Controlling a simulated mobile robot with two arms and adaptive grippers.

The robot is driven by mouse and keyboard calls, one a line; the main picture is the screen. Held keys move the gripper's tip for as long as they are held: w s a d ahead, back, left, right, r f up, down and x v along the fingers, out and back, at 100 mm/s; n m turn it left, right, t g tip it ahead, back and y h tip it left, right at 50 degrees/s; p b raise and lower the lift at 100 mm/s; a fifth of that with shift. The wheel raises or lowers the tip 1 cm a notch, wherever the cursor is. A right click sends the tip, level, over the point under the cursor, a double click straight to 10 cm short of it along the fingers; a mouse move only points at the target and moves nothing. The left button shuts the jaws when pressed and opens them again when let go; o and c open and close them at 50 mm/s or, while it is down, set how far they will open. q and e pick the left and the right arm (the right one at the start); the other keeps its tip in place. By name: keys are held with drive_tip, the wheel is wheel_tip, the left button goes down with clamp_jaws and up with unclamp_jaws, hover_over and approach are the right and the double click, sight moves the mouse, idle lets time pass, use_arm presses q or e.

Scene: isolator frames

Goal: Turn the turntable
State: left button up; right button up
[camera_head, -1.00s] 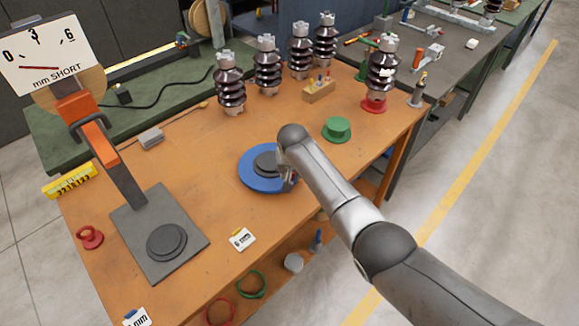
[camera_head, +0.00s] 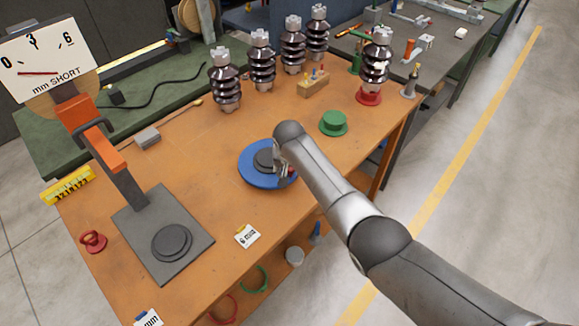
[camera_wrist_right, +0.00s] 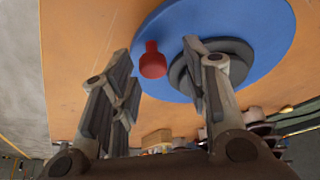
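The turntable is a blue disc (camera_head: 248,172) with a dark grey round plate (camera_head: 264,158) at its middle, lying on the orange-brown bench. In the right wrist view, the blue disc (camera_wrist_right: 270,22) carries a red knob (camera_wrist_right: 152,60) near its rim. My right gripper (camera_head: 284,173) is over the near right side of the disc and hides part of it. In the wrist view my right gripper (camera_wrist_right: 156,56) is open, with the knob showing between its spread fingers. I cannot tell whether a finger touches the disc. My left gripper is out of view.
A gauge stand (camera_head: 190,262) with a dial stands at the left. A green knobbed piece (camera_head: 333,123) lies right of the turntable. Several brown insulators (camera_head: 262,68) stand at the back, one on a red base (camera_head: 368,97). A white card (camera_head: 247,236) lies near the front edge.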

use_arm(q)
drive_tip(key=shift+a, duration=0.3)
use_arm(e)
drive_tip(key=shift+d, duration=0.15)
drive_tip(key=shift+v, duration=0.95)
drive_tip(key=v, duration=1)
